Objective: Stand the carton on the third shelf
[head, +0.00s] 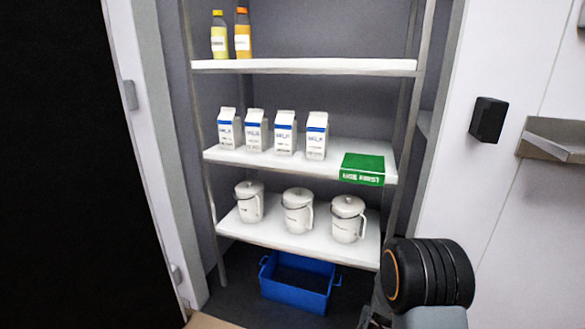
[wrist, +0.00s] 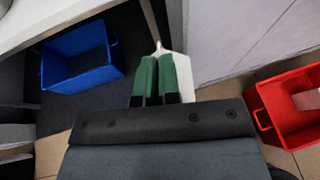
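A white carton (wrist: 181,82) shows in the wrist view at the tips of my gripper (wrist: 159,70). My gripper's two green fingers are close together, with the carton's narrow pointed part showing between and beyond the tips; the fingers hide much of it. It appears to be held clear of the shelves. The shelf rack is in the head view: a top shelf (head: 310,66), a middle shelf (head: 335,149) and a lower shelf (head: 275,232). Several milk cartons (head: 284,133) stand in a row on the middle shelf. My gripper is out of the head view.
Two bottles (head: 230,36) stand on top; three lidded jugs (head: 297,211) stand below. A blue crate (head: 296,283) is on the floor. A red crate (wrist: 285,105) is at right.

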